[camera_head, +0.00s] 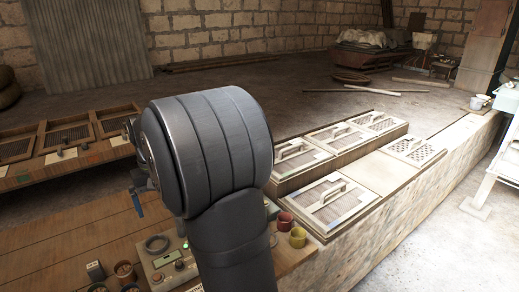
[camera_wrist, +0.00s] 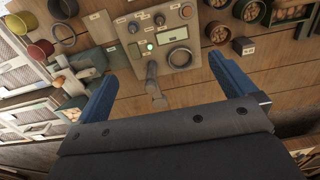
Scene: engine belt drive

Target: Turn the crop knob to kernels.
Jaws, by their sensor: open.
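In the wrist view a beige control panel (camera_wrist: 165,40) lies on the wooden bench. It carries several small round knobs along its far edge, a green light (camera_wrist: 148,47) and a dark ring dial (camera_wrist: 180,58). The labels are too small to read, so I cannot tell which knob is the crop knob. My gripper (camera_wrist: 160,72) is open, with blue fingers spread on either side of the panel's near part and nothing between them gripped. A grey lever-like part (camera_wrist: 153,80) stands between the fingers. In the head view my arm hides part of the panel (camera_head: 172,264).
Yellow (camera_head: 298,237) and red (camera_head: 285,221) cups stand right of the panel. Several round pots with brown contents (camera_head: 126,270) stand left of it. Framed sieve trays (camera_head: 327,203) line the bench to the right. The wooden bench top (camera_head: 80,232) has bare room at left.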

